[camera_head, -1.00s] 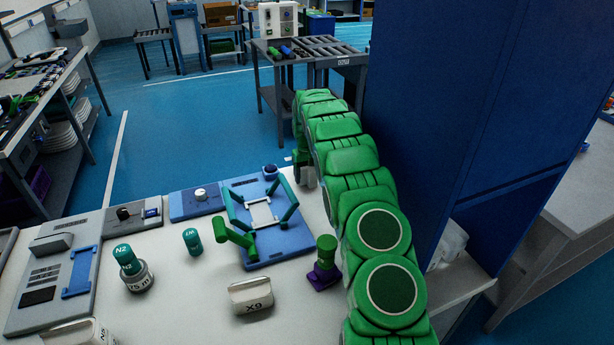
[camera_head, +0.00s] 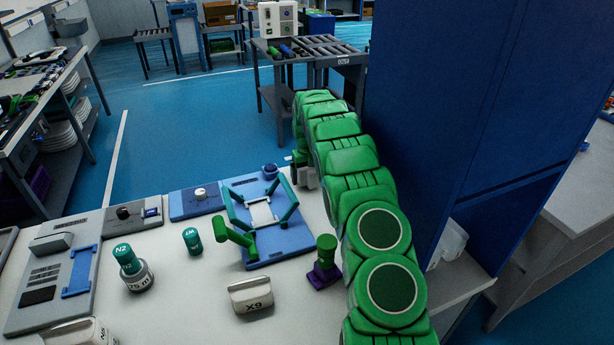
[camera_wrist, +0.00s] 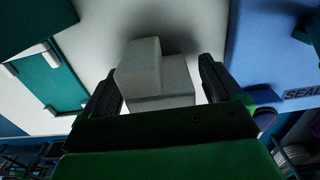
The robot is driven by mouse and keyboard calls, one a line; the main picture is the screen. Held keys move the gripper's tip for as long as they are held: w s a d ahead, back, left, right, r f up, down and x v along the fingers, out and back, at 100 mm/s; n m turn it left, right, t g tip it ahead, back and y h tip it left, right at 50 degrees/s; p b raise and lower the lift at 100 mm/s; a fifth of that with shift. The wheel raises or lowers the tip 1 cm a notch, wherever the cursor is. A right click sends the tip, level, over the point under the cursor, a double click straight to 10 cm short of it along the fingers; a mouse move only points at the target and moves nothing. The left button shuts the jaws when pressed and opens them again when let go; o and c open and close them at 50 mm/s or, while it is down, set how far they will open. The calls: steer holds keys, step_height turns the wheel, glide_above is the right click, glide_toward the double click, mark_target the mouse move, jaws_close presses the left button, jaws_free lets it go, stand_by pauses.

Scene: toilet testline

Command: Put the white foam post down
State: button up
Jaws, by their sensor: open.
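The white foam post (camera_wrist: 158,74) shows in the wrist view as a pale, stepped block between the two black fingers of my gripper (camera_wrist: 160,88). The fingers are open, one on each side of the post, with a visible gap on the right. The post is over or on the white table top; a dark shadow lies next to it. In the head view my gripper (camera_head: 302,172) is at the far right part of the table, partly hidden by my green arm. I cannot tell the post's base contact there.
A blue fixture (camera_head: 282,240) with teal arms stands left of my gripper. A green knob on a purple base (camera_head: 325,265) is nearer. A white X9 block (camera_head: 250,296) lies in front. A tall blue cabinet (camera_head: 460,110) stands close on the right.

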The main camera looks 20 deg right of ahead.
mark_target(307, 168)
step_height(307, 168, up, 11)
steer(key=shift+f, duration=0.1)
steer(key=shift+s+r, duration=0.1)
steer(key=shift+r, duration=0.65)
steer(key=s+a+r, duration=0.4)
steer(key=s+r, duration=0.1)
steer(key=s, duration=0.3)
steer(key=s+a+r+g, duration=0.1)
steer(key=s+a+r, duration=0.4)
steer(key=s, duration=0.4)
steer(key=s+a+r, duration=0.3)
steer(key=s+r, duration=0.3)
steer(key=s, duration=0.2)
steer(key=s+a+f, duration=0.1)
steer(key=s+a, duration=0.1)
steer(key=s, duration=1)
steer(key=s+a+f, duration=0.1)
steer(key=s+a, duration=0.2)
steer(key=s, duration=0.9)
steer(key=s+a+f, duration=0.1)
steer(key=s+a, duration=0.1)
steer(key=s, duration=1)
steer(key=shift+a+f+g, duration=0.2)
steer(key=shift+a+g, duration=0.2)
steer(key=shift+s, duration=0.1)
